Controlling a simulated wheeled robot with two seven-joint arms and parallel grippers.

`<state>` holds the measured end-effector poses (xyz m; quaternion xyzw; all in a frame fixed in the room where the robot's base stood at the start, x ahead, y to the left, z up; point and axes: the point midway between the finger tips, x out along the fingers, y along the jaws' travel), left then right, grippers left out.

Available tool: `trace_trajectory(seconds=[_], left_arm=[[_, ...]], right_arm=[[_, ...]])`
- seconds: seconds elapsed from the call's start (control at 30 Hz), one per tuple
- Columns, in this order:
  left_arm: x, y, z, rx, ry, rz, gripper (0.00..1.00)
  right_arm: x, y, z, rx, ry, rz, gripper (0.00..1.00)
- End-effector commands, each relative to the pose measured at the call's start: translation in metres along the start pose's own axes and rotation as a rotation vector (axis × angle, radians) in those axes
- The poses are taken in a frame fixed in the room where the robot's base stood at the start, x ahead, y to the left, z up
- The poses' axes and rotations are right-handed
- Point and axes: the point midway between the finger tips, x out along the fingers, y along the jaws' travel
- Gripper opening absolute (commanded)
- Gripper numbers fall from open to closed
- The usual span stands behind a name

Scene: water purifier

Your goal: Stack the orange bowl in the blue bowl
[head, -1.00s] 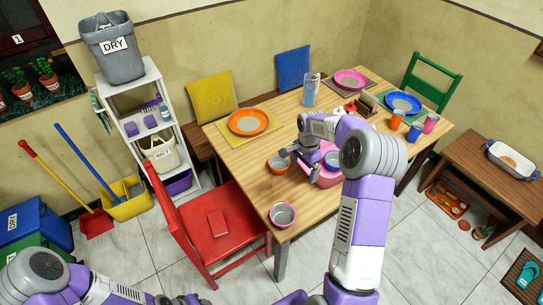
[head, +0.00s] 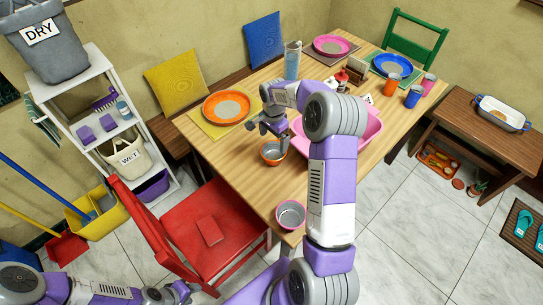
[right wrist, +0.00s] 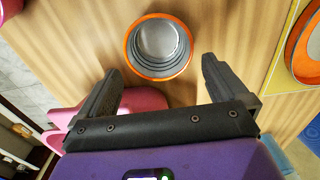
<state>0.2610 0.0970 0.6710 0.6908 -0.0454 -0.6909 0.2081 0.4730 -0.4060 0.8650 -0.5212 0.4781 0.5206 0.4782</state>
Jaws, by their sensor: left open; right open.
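The orange bowl (head: 273,152) stands upright and looks empty on the wooden table near its left edge; it also shows in the right wrist view (right wrist: 133,53). My right gripper (head: 271,128) is open above the orange bowl. In the right wrist view, its two fingers (right wrist: 161,67) point toward the bowl, apart, with nothing between them. The blue bowl cannot be made out now; my right arm covers part of the table and of the pink tub (head: 371,131). My left gripper (head: 180,291) is low at the bottom edge, away from the table, and open.
A pink-rimmed bowl (head: 291,214) stands at the table's near corner. An orange plate (head: 227,106) on a yellow mat lies behind the orange bowl. A glass (head: 292,60), more plates and cups stand farther back. A red chair (head: 210,225) is at the table's left.

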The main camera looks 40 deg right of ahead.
Motion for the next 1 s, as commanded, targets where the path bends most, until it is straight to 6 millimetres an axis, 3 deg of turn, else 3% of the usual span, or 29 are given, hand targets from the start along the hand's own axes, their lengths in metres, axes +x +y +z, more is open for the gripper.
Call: trace_trajectory(seconds=[0.47,0.7,0.77,1.0], left_arm=[[0.016,-0.006,-0.001,0.000,0.000,0.000,0.43],[0.016,-0.006,-0.001,0.000,0.000,0.000,0.43],[0.016,-0.006,-0.001,0.000,0.000,0.000,0.43],[0.016,-0.006,-0.001,0.000,0.000,0.000,0.43]], right_arm=[[0.059,0.002,0.002,0.000,-0.002,0.003,1.00],[0.062,0.002,0.002,-0.001,-0.001,0.000,1.00],[0.062,0.002,0.002,0.000,-0.001,0.000,0.94],[0.062,0.002,0.002,-0.001,0.000,0.000,0.57]])
